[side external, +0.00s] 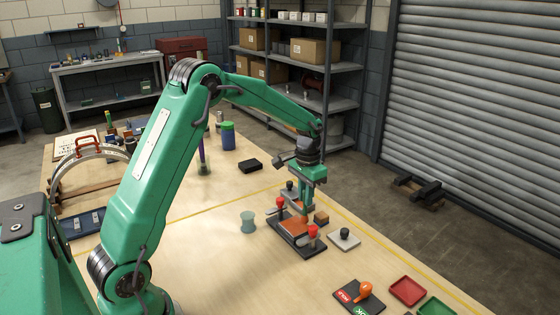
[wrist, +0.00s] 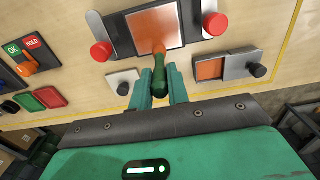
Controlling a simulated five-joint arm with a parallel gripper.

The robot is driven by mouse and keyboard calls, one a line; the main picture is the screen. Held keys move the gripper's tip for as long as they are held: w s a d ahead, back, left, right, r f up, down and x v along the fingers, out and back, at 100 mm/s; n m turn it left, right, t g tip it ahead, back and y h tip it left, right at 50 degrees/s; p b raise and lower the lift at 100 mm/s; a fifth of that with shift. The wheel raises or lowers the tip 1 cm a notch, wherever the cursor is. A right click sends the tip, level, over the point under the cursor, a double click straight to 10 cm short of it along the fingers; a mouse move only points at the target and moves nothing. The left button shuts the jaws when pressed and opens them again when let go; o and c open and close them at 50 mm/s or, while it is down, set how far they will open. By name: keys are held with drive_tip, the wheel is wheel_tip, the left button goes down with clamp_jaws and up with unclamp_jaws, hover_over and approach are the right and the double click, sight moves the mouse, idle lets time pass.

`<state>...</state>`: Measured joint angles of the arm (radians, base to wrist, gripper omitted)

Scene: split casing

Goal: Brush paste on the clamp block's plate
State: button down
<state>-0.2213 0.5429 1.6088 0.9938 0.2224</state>
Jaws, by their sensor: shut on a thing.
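The clamp block (side external: 278,223) is a dark base with red-knobbed clamps (wrist: 102,51) (wrist: 215,23) on either side. Its plate (wrist: 178,34) lies between them, with orange paste over much of its face and bare grey toward the edges in the wrist view. My gripper (side external: 303,207) is over the block, shut on a brush (wrist: 160,76) with a green handle. The brush points at the plate, and its orange tip (wrist: 158,48) is at the plate's near edge. I cannot tell whether the tip touches. In the side view my gripper hides part of the plate.
A grey piece with a black knob (side external: 344,238) sits beside the block. Another black-knobbed piece (wrist: 240,66) with an orange patch is on its other side. An OK/HOLD switch (side external: 358,294), a red tray (side external: 407,291) and a translucent teal pot (side external: 248,222) stand nearby.

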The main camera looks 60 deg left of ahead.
drive_tip(key=shift+s, duration=0.15)
drive_tip(key=shift+s, duration=1.5)
drive_tip(key=shift+s, duration=0.2)
drive_tip(key=shift+s+f, duration=0.15)
drive_tip(key=shift+s, duration=1.4)
drive_tip(key=shift+a, duration=0.1)
drive_tip(key=shift+a, duration=0.45)
drive_tip(key=shift+w, duration=0.15)
drive_tip(key=shift+w, duration=1.6)
